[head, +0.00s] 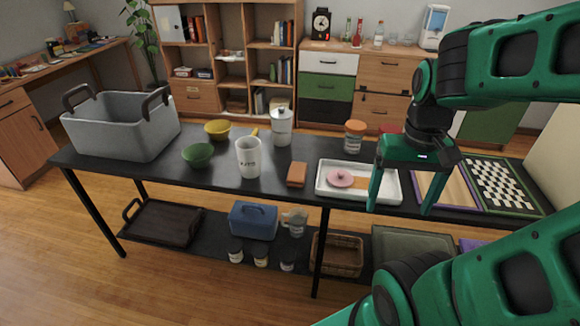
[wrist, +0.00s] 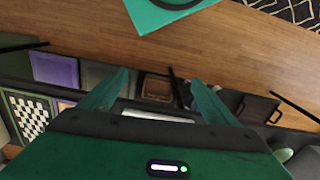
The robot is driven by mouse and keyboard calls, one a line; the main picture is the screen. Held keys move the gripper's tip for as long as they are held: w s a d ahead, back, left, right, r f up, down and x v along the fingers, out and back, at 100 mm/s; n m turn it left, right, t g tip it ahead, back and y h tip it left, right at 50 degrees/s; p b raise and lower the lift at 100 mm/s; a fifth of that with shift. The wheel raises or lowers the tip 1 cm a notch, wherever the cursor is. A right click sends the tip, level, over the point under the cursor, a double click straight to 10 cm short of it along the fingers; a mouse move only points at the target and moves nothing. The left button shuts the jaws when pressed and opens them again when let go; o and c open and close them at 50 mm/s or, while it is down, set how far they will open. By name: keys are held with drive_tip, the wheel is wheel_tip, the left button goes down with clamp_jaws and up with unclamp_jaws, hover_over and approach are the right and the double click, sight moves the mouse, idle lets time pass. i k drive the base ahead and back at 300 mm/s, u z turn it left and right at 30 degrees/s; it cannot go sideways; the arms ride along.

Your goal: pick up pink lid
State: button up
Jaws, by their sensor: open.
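The pink lid (head: 340,179) is a small round disc with a knob on top. It lies in the left part of a white tray (head: 329,195) on the dark table, in the head view. My green gripper (head: 399,208) is open and empty, pointing down, to the right of the lid and in front of the tray's right part. The gripper also shows in the wrist view (wrist: 160,82), with its two fingers spread. In the wrist view a white strip of the tray (wrist: 150,116) shows between the fingers; the lid cannot be made out there.
An orange-brown block (head: 297,174), a white mug (head: 248,158) and an orange-lidded jar (head: 354,136) stand near the tray. A chessboard (head: 497,183) lies at the right. A grey basket (head: 120,128) stands at the left. An orange-brown item lies beside the lid in the tray.

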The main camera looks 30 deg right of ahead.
sight(338, 179)
drive_tip(key=z, duration=2.35)
drive_tip(key=k, duration=0.8)
drive_tip(key=u, duration=1.7)
drive_tip(key=i, duration=1)
